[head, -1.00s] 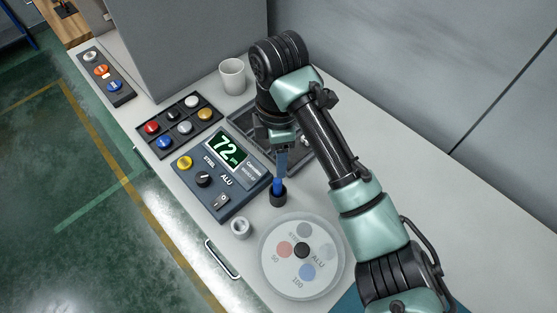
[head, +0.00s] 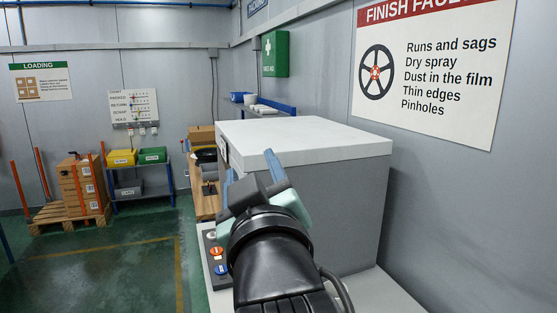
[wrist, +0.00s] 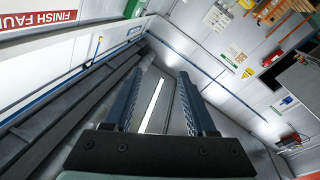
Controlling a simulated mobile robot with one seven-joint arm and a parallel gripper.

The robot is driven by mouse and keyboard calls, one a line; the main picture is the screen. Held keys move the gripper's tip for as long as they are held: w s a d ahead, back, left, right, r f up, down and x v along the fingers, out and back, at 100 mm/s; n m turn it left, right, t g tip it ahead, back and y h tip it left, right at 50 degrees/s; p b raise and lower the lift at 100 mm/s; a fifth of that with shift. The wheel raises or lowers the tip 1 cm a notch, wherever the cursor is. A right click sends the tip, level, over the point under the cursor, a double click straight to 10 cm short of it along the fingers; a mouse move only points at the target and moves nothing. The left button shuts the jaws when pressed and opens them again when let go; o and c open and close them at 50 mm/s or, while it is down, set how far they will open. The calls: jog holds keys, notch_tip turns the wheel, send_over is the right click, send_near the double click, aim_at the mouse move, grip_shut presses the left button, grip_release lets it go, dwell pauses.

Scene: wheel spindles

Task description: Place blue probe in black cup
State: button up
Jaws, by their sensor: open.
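My gripper (head: 250,168) is raised in front of the large grey cabinet in the head view, with its two blue fingers spread apart. In the wrist view my gripper (wrist: 160,78) is open, and nothing shows between the fingers. The blue probe and the black cup are out of view in both pictures now.
The grey cabinet (head: 300,142) with a pale top stands on the bench just beyond my gripper. Part of a button panel (head: 215,252) shows left of my arm. A wall is close on the right; open green floor (head: 110,270) lies left.

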jog(key=s+d+r+m+t+h, duration=0.3)
jog(key=s+r+m+t, duration=0.4)
jog(key=s+r, duration=0.7)
jog(key=shift+s+d+r+t, duration=0.2)
jog(key=shift+s+t, duration=0.4)
